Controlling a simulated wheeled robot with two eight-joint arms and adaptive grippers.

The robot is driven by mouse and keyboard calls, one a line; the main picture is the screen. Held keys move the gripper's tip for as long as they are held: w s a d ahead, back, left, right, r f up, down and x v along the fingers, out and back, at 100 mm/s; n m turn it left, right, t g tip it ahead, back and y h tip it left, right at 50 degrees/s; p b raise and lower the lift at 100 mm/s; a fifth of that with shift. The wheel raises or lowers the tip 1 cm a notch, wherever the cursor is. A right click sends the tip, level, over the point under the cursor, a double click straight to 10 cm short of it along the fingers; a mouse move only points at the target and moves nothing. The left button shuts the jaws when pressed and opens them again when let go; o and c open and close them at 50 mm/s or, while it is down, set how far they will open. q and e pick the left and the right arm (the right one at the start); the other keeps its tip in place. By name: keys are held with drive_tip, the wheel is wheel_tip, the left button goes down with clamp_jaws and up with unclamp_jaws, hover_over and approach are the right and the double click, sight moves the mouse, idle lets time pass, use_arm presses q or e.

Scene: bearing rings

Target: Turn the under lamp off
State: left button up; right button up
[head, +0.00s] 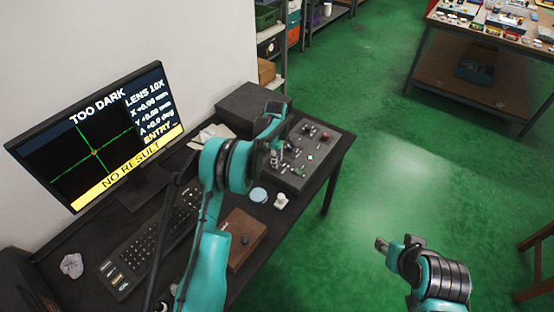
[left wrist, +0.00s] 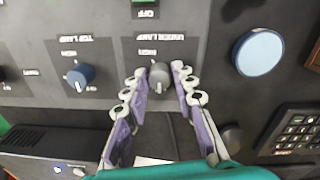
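The dark control panel (head: 322,148) sits on the desk in the head view. In the left wrist view, the grey under lamp knob (left wrist: 159,76) is on this panel, below its upside-down label. The blue top lamp knob (left wrist: 81,75) is to its left. My left gripper (head: 275,160) is over the panel. In the left wrist view its fingers (left wrist: 158,80) stand apart on both sides of the grey knob; whether they touch it is unclear. My right gripper (head: 382,244) is over the floor, away from the desk; its fingers are too small to judge.
A monitor (head: 95,135) reads "TOO DARK" and "NO RESULT". A keyboard (head: 150,242), a brown box (head: 243,238) and a light blue disc (head: 259,194) are on the desk (head: 290,215). A table (head: 480,85) stands at the back right. The green floor between is clear.

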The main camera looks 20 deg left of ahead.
use_arm(q)
drive_tip(key=shift+o, duration=0.9)
wheel_tip(320, 180, up, 12)
drive_tip(key=shift+s, duration=0.2)
drive_tip(key=shift+a, duration=0.1)
idle(1.6)
